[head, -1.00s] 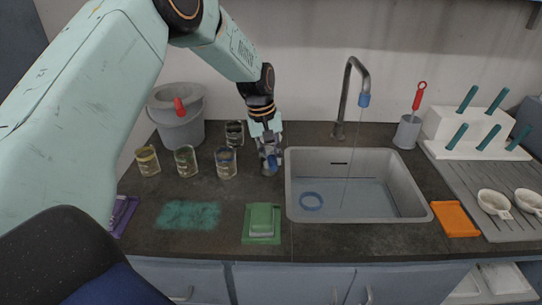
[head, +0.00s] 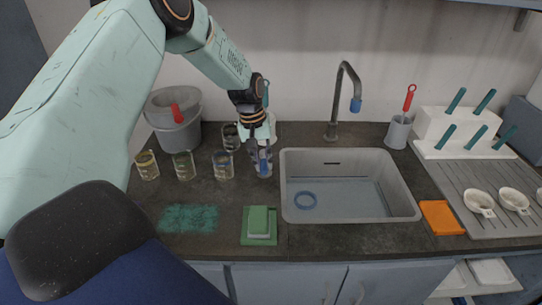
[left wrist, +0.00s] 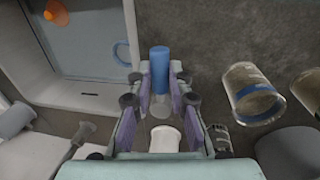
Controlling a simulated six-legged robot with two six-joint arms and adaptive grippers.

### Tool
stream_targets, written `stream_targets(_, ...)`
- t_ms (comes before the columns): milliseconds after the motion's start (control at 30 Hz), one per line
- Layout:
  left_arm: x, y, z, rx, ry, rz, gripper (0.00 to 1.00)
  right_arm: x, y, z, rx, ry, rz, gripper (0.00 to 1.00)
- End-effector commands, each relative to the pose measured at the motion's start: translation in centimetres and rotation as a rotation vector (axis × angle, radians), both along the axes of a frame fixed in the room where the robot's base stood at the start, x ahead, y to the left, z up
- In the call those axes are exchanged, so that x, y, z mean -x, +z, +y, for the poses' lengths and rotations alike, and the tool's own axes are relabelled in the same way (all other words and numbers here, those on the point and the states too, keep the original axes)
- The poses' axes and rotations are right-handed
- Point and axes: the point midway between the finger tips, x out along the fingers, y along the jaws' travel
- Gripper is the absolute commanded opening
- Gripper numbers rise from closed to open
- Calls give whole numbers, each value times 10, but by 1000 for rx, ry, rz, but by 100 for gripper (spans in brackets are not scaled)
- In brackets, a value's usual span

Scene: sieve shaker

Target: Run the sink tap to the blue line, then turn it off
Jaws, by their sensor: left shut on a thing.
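The tap (head: 341,100) is a grey gooseneck with a blue tip, standing behind the sink (head: 289,200). No stream shows below its tip. Bluish water (head: 350,198) lies in the basin, with a blue ring (head: 305,200) at its left; I cannot make out a separate fill line. My left gripper (head: 262,163) points down just left of the sink, shut on a blue handle (head: 264,168). In the left wrist view the blue handle (left wrist: 160,68) shows between the fingers (left wrist: 159,95); its base is partly hidden. My right gripper is not in view.
Several glass jars (head: 183,166) and a grey bucket (head: 178,135) stand left of my left gripper. An orange cloth (head: 440,218) and a drainer with cups (head: 480,202) are right of the sink.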

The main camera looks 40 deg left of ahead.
Motion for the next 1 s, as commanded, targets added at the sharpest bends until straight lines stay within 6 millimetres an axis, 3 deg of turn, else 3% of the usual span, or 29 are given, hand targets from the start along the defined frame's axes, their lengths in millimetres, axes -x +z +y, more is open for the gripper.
stream_targets(500,5,1,10,-4,-12,-8,0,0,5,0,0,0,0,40)
stream_targets(533,5,1,10,-4,-12,-8,20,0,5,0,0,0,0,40)
stream_targets(700,5,0,9,-3,-11,-6,35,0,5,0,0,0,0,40)
stream_targets(800,5,0,8,-3,-11,-5,42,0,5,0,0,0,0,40)
stream_targets(1000,5,0,7,-2,-13,-4,42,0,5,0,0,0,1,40)
